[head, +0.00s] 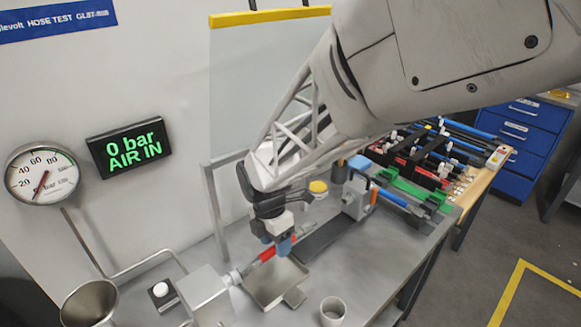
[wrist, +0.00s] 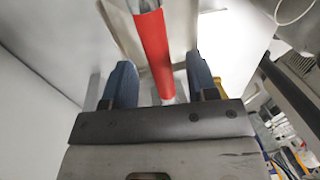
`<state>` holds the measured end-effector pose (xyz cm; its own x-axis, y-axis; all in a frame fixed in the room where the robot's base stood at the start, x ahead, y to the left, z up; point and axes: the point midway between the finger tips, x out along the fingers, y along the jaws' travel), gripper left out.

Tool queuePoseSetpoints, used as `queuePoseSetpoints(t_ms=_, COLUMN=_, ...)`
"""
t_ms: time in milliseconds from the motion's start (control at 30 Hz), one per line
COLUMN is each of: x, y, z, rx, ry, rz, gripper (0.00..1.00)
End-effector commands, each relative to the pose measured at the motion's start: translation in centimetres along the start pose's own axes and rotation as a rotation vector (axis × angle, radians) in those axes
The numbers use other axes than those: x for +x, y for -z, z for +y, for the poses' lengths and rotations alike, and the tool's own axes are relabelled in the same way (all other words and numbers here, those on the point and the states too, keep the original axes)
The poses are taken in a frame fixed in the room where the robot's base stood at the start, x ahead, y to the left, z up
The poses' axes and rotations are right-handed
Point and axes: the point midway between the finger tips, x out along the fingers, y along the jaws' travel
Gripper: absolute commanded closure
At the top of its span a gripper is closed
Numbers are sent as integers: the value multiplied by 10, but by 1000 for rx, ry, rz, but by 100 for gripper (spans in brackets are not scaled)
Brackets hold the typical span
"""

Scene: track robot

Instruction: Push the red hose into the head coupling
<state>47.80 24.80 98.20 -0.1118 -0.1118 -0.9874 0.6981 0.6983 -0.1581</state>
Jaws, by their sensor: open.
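The red hose (head: 267,254) lies above the bench, with its left end at the metal nozzle of the head coupling (head: 204,297); I cannot tell whether it is seated. My gripper (head: 281,246) is over the hose, pointing down. In the wrist view, the hose (wrist: 153,42) runs between the two blue fingers of my gripper (wrist: 161,85). The fingers are open, with a gap on each side of the hose. A pale metal part shows at the hose's near end, partly hidden by the gripper body.
A shallow metal tray (head: 262,296) lies under the hose, with a cup (head: 333,312) in front. A grey clamp block (head: 356,200) stands to the right. The display (head: 128,147) reads 0 bar AIR IN beside a round gauge (head: 42,174). A bin (head: 88,305) stands at left.

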Motion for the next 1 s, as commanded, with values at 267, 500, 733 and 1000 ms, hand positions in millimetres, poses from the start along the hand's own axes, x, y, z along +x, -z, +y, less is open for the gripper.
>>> queuePoseSetpoints(t_ms=267, x=-33, y=0, z=0, rx=0, ry=-2, rz=-1, gripper=47)
queuePoseSetpoints(t_ms=500, x=-60, y=0, z=0, rx=0, ry=-2, rz=0, gripper=47)
queuePoseSetpoints(t_ms=733, x=-69, y=0, z=0, rx=0, ry=0, rz=0, gripper=47)
queuePoseSetpoints(t_ms=1000, x=-69, y=0, z=0, rx=0, ry=0, rz=0, gripper=47)
